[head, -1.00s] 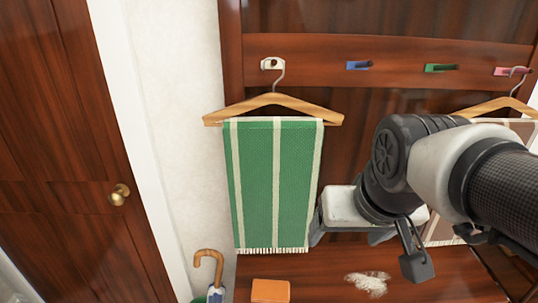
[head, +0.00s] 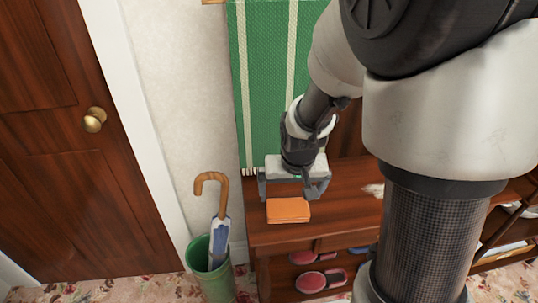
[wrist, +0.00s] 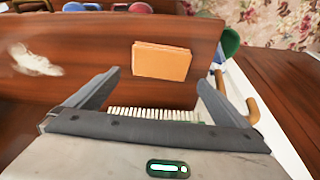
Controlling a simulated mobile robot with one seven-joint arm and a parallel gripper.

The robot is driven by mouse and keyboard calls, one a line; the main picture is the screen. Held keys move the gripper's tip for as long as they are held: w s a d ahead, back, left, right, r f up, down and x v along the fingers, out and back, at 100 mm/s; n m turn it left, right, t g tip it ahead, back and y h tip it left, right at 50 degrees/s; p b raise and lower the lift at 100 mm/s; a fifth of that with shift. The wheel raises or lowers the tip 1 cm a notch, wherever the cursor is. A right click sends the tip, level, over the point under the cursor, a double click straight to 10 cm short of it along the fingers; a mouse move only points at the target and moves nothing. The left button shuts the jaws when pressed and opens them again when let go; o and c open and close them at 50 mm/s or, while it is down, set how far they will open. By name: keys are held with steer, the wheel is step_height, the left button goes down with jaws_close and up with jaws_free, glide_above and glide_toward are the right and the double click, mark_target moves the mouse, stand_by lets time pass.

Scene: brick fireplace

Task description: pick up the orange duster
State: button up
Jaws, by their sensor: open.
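The orange duster (head: 288,210) lies folded flat on the wooden bench top, near its front left edge. It also shows in the wrist view (wrist: 161,61), just beyond my fingers and a little right of centre. My gripper (head: 293,194) is open and empty, with its fingers spread wide. It also shows in the wrist view (wrist: 160,88). It is above and behind the duster and apart from it. Nothing hides the duster in the wrist view.
A green umbrella stand (head: 210,270) with an umbrella (head: 219,230) is left of the bench (head: 345,205). Pale fluff (wrist: 35,62) lies on the bench. Red shoes (head: 322,280) sit below.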

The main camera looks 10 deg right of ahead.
mark_target(288, 207)
steer(key=x, duration=0.3)
steer(key=shift+b, duration=0.3)
steer(key=x, duration=0.1)
steer(key=b+x, duration=0.1)
steer(key=x, duration=0.1)
steer(key=b+x, duration=0.1)
steer(key=x, duration=0.1)
steer(key=shift+s+f, duration=0.2)
steer(key=shift+f, duration=0.05)
steer(key=shift+a+r, duration=0.1)
steer(key=c, duration=0.7)
step_height(288, 207, up, 10)
steer(key=p, duration=0.3)
steer(key=shift+c, duration=0.2)
steer(key=o, duration=0.5)
steer(key=c, duration=0.4)
